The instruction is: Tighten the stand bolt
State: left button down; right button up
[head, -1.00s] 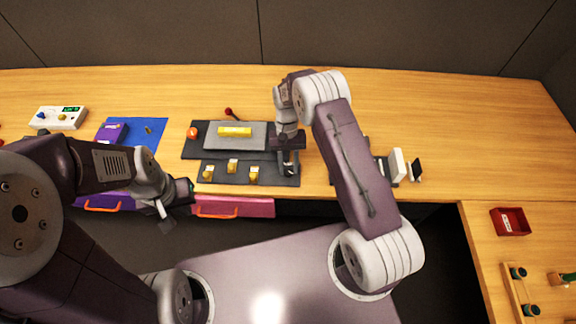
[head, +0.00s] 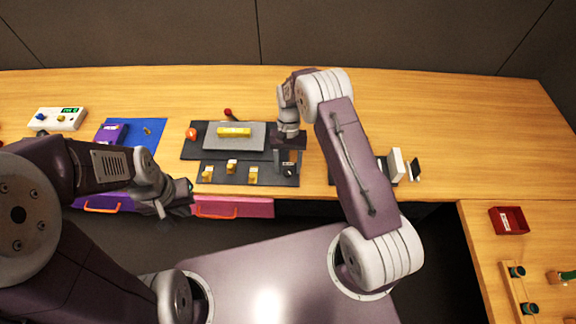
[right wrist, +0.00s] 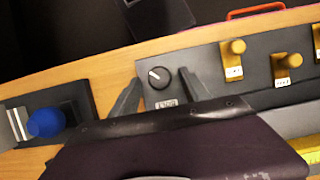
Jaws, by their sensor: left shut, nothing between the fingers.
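I cannot make out for certain which part is the stand bolt. A round black dial (right wrist: 159,77) with a white pointer line sits on the dark panel (head: 210,155), above a small label. In the right wrist view my right gripper (right wrist: 161,83) is open, with one finger on each side of the dial and nothing seen clamped. In the head view my right gripper (head: 289,158) is over the panel's right end, partly hiding it. My left gripper (head: 180,201) is shut and empty, in front of the table edge near the drawers.
Several yellow toggles (head: 231,167) stand beside the dial, with a yellow bar (head: 233,132) on a grey plate behind. A blue ball (right wrist: 45,123) sits on a neighbouring dark unit. A red tray (head: 509,221) is on the right-hand table. The table's back strip is mostly clear.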

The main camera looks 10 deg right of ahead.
jog(key=b+v, duration=0.1)
jog(key=v, duration=0.8)
dwell(0.3)
jog(key=s+d+r+t, duration=0.15)
jog(key=s+r, duration=0.25)
jog(key=r, duration=0.7)
jog(key=s+d+f+n+t, duration=0.1)
jog(key=s+f+t, duration=0.1)
jog(key=s, duration=0.4)
jog(key=s+d+f+n+t+h, duration=0.1)
jog(key=s+d+f+n+t, duration=0.1)
jog(key=s+f, duration=0.2)
jog(key=shift+s, duration=1.7)
